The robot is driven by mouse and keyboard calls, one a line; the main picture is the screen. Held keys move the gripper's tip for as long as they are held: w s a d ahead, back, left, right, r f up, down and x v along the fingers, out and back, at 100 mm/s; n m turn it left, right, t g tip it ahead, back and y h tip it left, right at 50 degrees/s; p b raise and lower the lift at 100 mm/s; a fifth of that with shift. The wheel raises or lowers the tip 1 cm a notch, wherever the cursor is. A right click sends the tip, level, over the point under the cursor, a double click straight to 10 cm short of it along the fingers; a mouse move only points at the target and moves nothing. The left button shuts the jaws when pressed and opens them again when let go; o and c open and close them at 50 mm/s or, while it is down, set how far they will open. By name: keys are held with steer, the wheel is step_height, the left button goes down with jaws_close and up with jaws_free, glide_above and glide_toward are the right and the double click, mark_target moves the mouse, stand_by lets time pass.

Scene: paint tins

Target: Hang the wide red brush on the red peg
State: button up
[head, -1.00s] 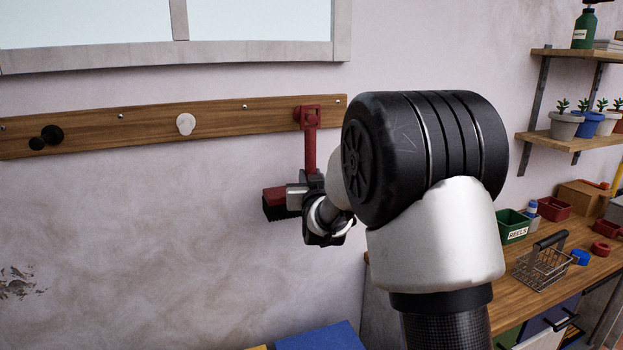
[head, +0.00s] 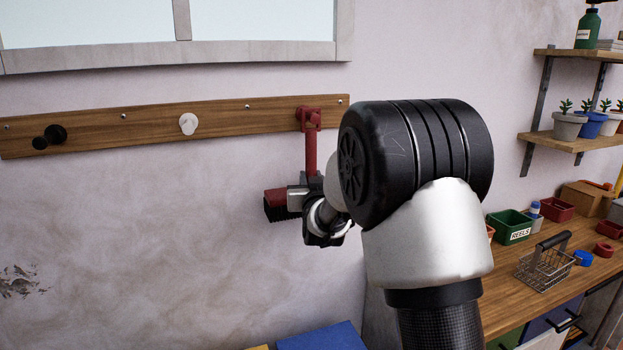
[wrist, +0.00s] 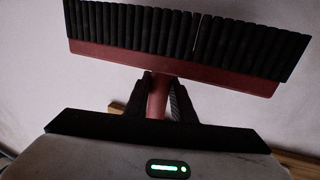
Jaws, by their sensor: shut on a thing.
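The wide red brush (head: 310,152) is upright in the head view, its red handle up and its dark bristles down. My gripper (head: 303,192) is shut on the lower handle, just above the brush head. The wrist view shows the red head and black bristles (wrist: 180,55) beyond my fingers (wrist: 160,98). The handle's square red top end (head: 302,114) overlaps the red peg (head: 315,119) at the right end of the wooden rail. I cannot tell whether the hole is around the peg or only in front of it.
The wooden rail (head: 220,120) also carries a white peg (head: 188,124) and a black peg (head: 55,134). A bench (head: 500,295) with bins and a wire basket (head: 545,268) stands at the right. My arm hides the wall behind it.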

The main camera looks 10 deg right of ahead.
stand_by(0.4)
steer(key=o, duration=0.9)
steer(key=shift+r, duration=0.1)
steer(key=shift+f, duration=0.2)
steer(key=s+f+g, duration=0.2)
steer(key=s+g, duration=0.2)
steer(key=s, duration=1.2)
steer(key=s+f+g+y, duration=0.1)
steer(key=s+g, duration=0.3)
steer(key=s, duration=1.1)
steer(key=s+f+g, duration=0.2)
steer(key=s+g, duration=0.2)
steer(key=s, duration=1.2)
steer(key=shift+n, duration=0.4)
steer(key=r+p, duration=0.4)
steer(key=r, duration=0.1)
steer(key=r+p, duration=0.4)
steer(key=p, duration=0.1)
steer(key=r+p, duration=0.5)
steer(key=shift+d+r, duration=0.3)
steer(key=shift+d, duration=0.1)
